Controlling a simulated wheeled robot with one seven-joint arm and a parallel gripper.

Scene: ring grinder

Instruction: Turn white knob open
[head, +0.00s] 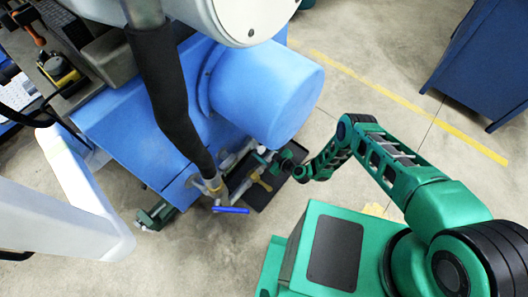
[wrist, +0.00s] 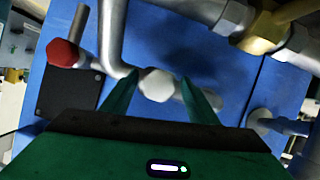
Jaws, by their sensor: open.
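The white knob (wrist: 157,86) is a small pale faceted cap, seen in the middle of the wrist view in front of the blue machine face. My gripper (wrist: 160,80) is open, with one green finger to the left of the knob and one to the right. The knob shows between the fingertips, and I cannot tell whether either finger touches it. In the head view my gripper (head: 272,163) is low beside the blue machine, among pipes and fittings. I cannot pick out the knob surely there.
A red knob (wrist: 62,53) on a pipe is left of my gripper. A brass fitting (wrist: 268,28) and silver pipes are at the upper right. A blue lever (head: 230,210) and black hose (head: 165,85) are left of my arm. Open floor (head: 370,110) lies to the right.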

